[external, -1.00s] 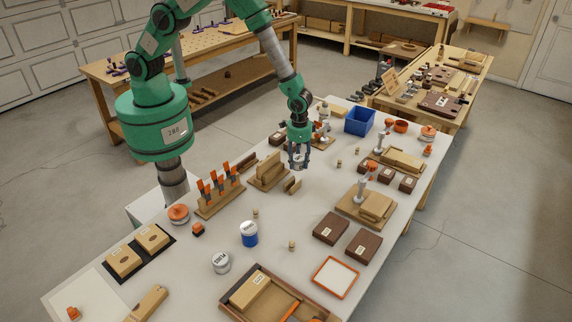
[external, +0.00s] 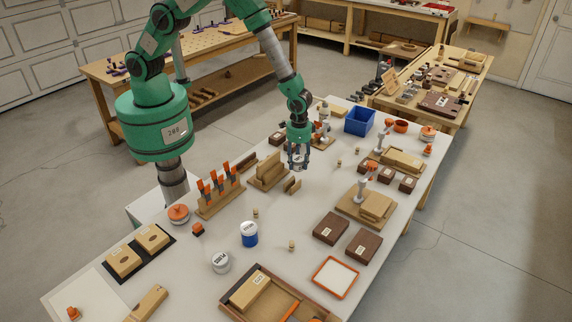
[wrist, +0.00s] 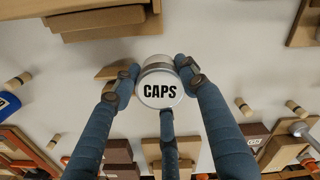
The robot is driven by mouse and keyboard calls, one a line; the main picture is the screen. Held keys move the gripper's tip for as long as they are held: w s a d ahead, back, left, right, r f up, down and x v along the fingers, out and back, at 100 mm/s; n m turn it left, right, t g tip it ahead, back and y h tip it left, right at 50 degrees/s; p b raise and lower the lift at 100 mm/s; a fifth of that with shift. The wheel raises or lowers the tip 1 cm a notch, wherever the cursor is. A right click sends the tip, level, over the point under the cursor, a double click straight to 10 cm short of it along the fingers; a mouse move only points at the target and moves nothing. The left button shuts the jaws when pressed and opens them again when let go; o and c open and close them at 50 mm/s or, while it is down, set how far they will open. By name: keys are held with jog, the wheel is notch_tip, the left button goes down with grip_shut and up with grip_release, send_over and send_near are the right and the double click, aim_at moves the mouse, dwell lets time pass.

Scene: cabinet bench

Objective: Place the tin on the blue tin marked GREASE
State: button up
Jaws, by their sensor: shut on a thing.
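My gripper (external: 298,164) is shut on a small grey metal tin with a white lid marked CAPS (wrist: 159,93). Its fingers press on the tin's sides in the wrist view. In the external view the held tin is mostly hidden between the fingers, just behind small wooden blocks; I cannot tell if it touches the bench. A blue tin with a white lid (external: 249,235) stands upright on the bench, nearer the camera and left of my gripper. Its lid lettering is too small to read. A blue tin's edge (wrist: 8,104) shows at the left of the wrist view.
A grey tin with a marked white lid (external: 221,262) stands near the blue tin. A wooden rack of orange-handled tools (external: 220,196) and a slotted wooden block (external: 269,172) lie left of my gripper. A small peg (external: 256,213) stands behind the blue tin. The bench's middle is mostly clear.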

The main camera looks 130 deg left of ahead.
jog(key=w+d+r+m, duration=0.2)
jog(key=w+d+r, duration=0.1)
jog(key=d, duration=0.6)
jog(key=w+d+r+m, duration=0.2)
jog(key=w+d+r, duration=0.15)
jog(key=d, duration=0.65)
notch_tip(320, 180, up, 6)
jog(key=m+b, duration=0.1)
jog(key=m, duration=0.3)
send_over(248, 227)
jog(key=shift+r, duration=0.2)
jog(key=shift+f+b, duration=0.45)
jog(key=shift+f, duration=2.75)
jog(key=shift+f, duration=1.85)
jog(key=shift+f, duration=0.2)
